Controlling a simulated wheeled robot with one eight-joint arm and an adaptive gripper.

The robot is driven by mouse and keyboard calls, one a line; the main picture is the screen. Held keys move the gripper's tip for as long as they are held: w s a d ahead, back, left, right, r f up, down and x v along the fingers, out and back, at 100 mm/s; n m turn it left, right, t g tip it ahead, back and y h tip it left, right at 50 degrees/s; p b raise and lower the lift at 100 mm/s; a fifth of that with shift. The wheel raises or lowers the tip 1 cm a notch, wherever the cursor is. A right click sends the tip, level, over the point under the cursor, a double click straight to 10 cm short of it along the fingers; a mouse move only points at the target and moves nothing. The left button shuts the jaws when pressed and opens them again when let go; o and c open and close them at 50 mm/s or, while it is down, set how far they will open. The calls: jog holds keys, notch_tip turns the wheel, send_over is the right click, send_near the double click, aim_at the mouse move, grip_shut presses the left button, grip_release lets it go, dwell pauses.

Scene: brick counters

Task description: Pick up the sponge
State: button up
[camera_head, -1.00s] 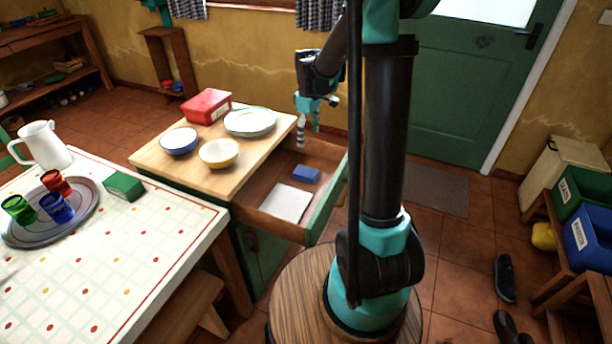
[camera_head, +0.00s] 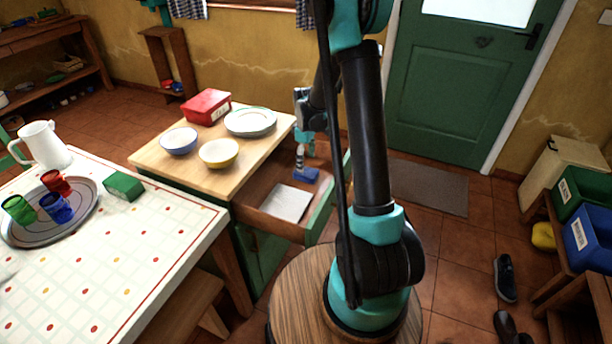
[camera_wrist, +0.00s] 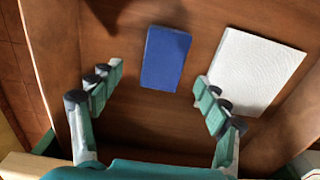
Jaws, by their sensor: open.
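The sponge (camera_wrist: 164,57) is a blue block lying flat on the wooden bottom of an open drawer (camera_head: 262,229). In the head view the sponge (camera_head: 306,174) is partly covered by my gripper (camera_head: 303,160), which reaches down into the drawer from above. In the wrist view my gripper (camera_wrist: 158,92) is open, with its fingers wide apart. The sponge lies between and just beyond the fingertips, and I see no contact with it.
A white folded cloth or paper (camera_wrist: 257,72) lies in the drawer right of the sponge, close to the right finger. Drawer walls rise on both sides. The countertop (camera_head: 165,166) beside it holds a blue bowl (camera_head: 179,141), yellow bowl (camera_head: 218,153), plates (camera_head: 250,122) and red box (camera_head: 207,107).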

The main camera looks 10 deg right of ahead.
aim_at(306, 172)
jog(key=shift+s+f, duration=0.15)
jog(key=shift+f, duration=1.2)
jog(key=shift+s+f, duration=0.1)
jog(key=shift+f, duration=1.2)
jog(key=c, duration=1.1)
jog(key=shift+o, duration=0.2)
notch_tip(306, 172, up, 20)
